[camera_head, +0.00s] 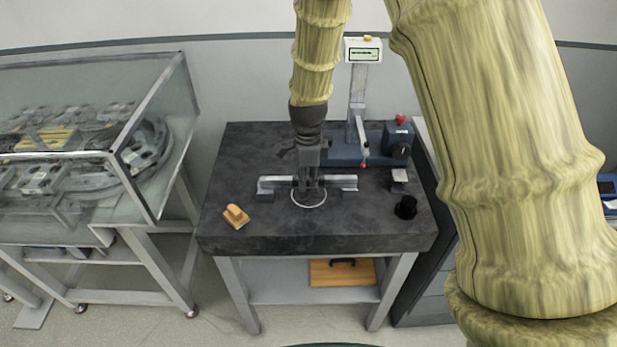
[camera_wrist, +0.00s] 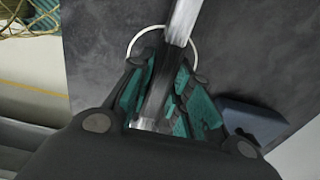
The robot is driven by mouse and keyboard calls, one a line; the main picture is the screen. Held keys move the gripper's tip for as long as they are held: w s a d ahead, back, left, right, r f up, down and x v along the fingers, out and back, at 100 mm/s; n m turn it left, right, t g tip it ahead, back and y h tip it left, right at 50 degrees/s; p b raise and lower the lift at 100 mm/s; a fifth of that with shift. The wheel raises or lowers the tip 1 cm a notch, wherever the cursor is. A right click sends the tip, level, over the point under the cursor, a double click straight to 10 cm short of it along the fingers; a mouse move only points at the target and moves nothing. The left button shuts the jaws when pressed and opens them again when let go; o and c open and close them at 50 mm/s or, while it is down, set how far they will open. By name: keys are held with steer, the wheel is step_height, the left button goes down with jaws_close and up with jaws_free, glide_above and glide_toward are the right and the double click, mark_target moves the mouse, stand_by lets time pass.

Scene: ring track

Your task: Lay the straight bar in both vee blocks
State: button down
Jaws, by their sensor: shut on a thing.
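The straight bar (camera_head: 276,182) is a pale metal length lying left to right over the dark stone table (camera_head: 240,150). My gripper (camera_head: 309,188) points down and is shut on the bar near its middle. In the wrist view the bar (camera_wrist: 183,22) passes between the fingers of my gripper (camera_wrist: 170,68). Small grey blocks, seemingly the vee blocks, show below the bar's left end (camera_head: 266,194) and right end (camera_head: 349,194). I cannot tell whether the bar touches them. The gripper hides the bar's middle.
A white ring (camera_head: 295,201) shows on the tabletop beneath my gripper. A tan wooden piece (camera_head: 236,216) lies at left, a black cup-like part (camera_head: 406,207) at right. A blue-based gauge stand (camera_head: 345,152) is behind. The front strip is clear.

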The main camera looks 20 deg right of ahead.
mark_target(308, 178)
steer(key=c, duration=1.3)
jaws_free()
step_height(308, 178, up, 13)
steer(key=shift+f+b, duration=0.15)
steer(key=shift+b, duration=1)
